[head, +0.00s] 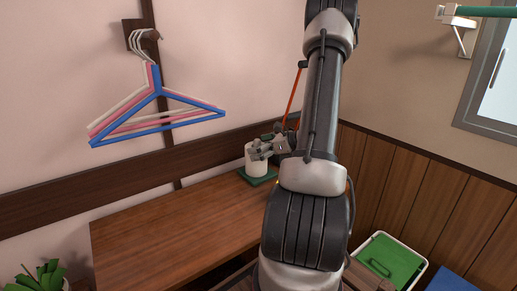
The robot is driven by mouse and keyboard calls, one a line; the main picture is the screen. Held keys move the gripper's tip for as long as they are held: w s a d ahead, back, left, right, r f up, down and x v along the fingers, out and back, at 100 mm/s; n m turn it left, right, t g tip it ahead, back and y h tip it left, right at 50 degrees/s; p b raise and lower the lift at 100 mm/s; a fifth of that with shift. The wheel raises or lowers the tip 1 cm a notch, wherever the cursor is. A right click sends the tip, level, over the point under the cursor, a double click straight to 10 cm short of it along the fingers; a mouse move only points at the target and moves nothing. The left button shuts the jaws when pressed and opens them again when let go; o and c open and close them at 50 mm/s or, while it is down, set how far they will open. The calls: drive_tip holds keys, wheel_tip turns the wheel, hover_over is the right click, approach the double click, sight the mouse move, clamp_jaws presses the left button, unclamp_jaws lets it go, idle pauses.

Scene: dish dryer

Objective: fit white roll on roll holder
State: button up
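The white roll (256,163) is upright at the back right of the wooden table. Directly under it is a flat dark green base (258,181), which looks like the roll holder. I cannot tell whether the roll rests on the base or is held just above it, and no post is visible. My gripper (258,150) reaches in from the right, with its fingers at the upper part of the roll. The fingers are small in the head view, so I cannot tell whether they grip the roll or are only beside it.
The wooden table (165,224) is clear at left and front. Several hangers (155,92) hang on the wall at left. A leafy plant (42,278) is at bottom left. A white-rimmed bin with a green lid (392,262) stands at lower right. My arm hides the table's right end.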

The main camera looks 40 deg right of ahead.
drive_tip(key=v, duration=1.2)
idle(0.3)
